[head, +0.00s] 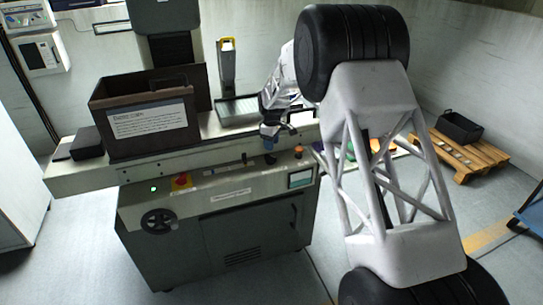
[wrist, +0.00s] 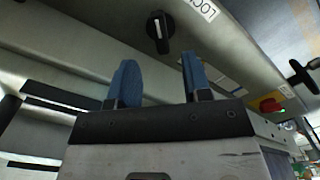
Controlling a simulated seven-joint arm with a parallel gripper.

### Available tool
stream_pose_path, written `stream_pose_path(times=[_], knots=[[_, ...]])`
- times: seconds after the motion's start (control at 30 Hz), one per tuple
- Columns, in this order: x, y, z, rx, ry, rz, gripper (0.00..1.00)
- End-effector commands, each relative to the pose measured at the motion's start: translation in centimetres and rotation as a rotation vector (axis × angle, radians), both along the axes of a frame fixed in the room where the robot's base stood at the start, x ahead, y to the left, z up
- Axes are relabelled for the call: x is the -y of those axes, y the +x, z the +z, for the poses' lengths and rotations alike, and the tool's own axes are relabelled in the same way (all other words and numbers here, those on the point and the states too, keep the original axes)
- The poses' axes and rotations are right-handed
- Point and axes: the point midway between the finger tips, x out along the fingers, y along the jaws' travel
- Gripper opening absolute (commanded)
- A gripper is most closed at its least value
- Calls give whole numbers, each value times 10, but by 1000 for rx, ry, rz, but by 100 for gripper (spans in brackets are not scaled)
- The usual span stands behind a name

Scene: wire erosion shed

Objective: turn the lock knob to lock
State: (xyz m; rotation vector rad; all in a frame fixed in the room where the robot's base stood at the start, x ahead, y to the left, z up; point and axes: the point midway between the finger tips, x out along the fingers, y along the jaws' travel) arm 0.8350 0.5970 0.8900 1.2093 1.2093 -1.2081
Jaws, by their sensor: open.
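The lock knob (wrist: 158,32) is a black round knob with a pale pointer line, set on the grey machine panel at the top of the wrist view. A white label (wrist: 203,9) starting with "LOC" sits beside it, cut off by the frame edge. My gripper (wrist: 158,80) is open and empty; its two blue fingertips point toward the knob, one on either side of its line, apart from it. In the head view my gripper (head: 270,138) is above the panel's front edge, near a small dark knob (head: 270,159).
The machine (head: 210,225) has an orange knob (head: 298,152), a small screen (head: 300,179), a black lever (head: 243,158), a red button (head: 181,181) and a handwheel (head: 159,220). A dark brown box (head: 120,92) stands on its left. A pallet (head: 470,165) lies at the right.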

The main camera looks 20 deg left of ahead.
Motion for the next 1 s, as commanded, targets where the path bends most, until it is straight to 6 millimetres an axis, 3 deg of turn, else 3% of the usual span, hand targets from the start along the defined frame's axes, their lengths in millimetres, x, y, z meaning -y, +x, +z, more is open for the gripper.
stream_pose_path(times=[0.5,0.97,1.0], knots=[[0,0,-57,-1,-1,0,45],[0,0,-66,-1,0,0,45],[0,0,-65,-1,0,0,40]])
